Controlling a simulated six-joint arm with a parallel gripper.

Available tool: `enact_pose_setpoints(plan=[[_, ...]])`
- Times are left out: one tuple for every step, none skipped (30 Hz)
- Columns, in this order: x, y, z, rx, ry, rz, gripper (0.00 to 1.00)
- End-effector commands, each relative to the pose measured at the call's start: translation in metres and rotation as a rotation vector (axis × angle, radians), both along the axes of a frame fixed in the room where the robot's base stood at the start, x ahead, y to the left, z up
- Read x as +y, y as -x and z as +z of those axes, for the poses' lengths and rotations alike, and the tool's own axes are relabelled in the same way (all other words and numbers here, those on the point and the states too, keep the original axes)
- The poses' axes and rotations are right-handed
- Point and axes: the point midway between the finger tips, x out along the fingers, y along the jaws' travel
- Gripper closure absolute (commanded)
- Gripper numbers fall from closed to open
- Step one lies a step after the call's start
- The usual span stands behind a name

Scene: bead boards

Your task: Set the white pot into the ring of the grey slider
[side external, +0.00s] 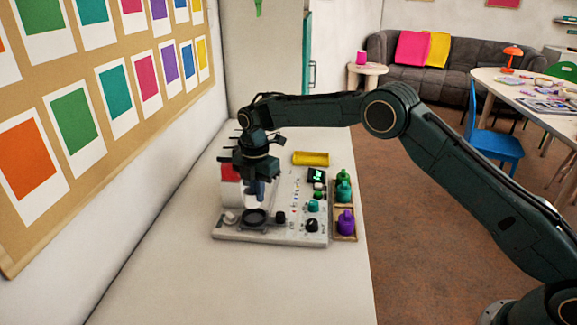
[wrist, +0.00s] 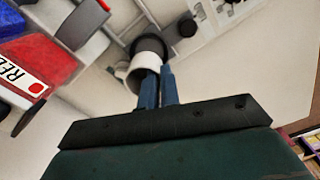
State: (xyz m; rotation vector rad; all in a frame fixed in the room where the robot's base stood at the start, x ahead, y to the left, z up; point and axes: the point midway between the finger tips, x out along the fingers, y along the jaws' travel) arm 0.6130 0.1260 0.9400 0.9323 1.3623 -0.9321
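The white pot (wrist: 137,67) shows in the wrist view, at the blue fingertips of my gripper (wrist: 158,78). The fingers are close together and look shut on the pot's wall, partly hiding it. In the side view my gripper (side external: 256,190) points down over the left part of the pale board, and the pot is mostly hidden there. The dark grey ring (side external: 255,216) of the slider lies on the board just below the fingers. In the wrist view the ring (wrist: 150,42) is just beyond the pot; the exact gap is hard to tell.
A red-labelled bin (wrist: 33,86) stands left in the wrist view. Knobs and a small screen (side external: 317,175) fill the board's right part. A wooden tray with purple (side external: 346,223) and green pots is beside it. The front table is clear.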

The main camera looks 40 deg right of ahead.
Motion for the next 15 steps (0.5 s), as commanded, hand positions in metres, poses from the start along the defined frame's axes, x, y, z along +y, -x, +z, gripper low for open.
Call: enact_pose_setpoints(plan=[[0.0,0.0,-0.004,0.002,0.001,0.0,1.0],[0.0,0.0,-0.006,0.002,0.001,0.0,1.0],[0.0,0.0,-0.009,0.002,0.001,0.0,1.0],[0.0,0.0,-0.011,0.001,0.0,0.0,1.0],[0.0,0.0,-0.013,0.001,0.0,0.0,1.0],[0.0,0.0,-0.015,0.001,0.0,0.0,1.0],[0.0,0.0,-0.017,0.001,0.0,0.0,1.0],[0.0,0.0,-0.019,0.001,0.0,0.0,1.0],[0.0,0.0,-0.021,0.001,0.0,0.0,1.0],[0.0,0.0,-0.023,0.001,0.0,0.0,1.0],[0.0,0.0,-0.024,0.001,0.0,0.0,1.0],[0.0,0.0,-0.026,0.0,0.0,0.0,1.0],[0.0,0.0,-0.027,0.0,0.0,0.0,1.0],[0.0,0.0,-0.028,0.0,0.0,0.0,1.0],[0.0,0.0,-0.029,0.0,0.0,0.0,1.0]])
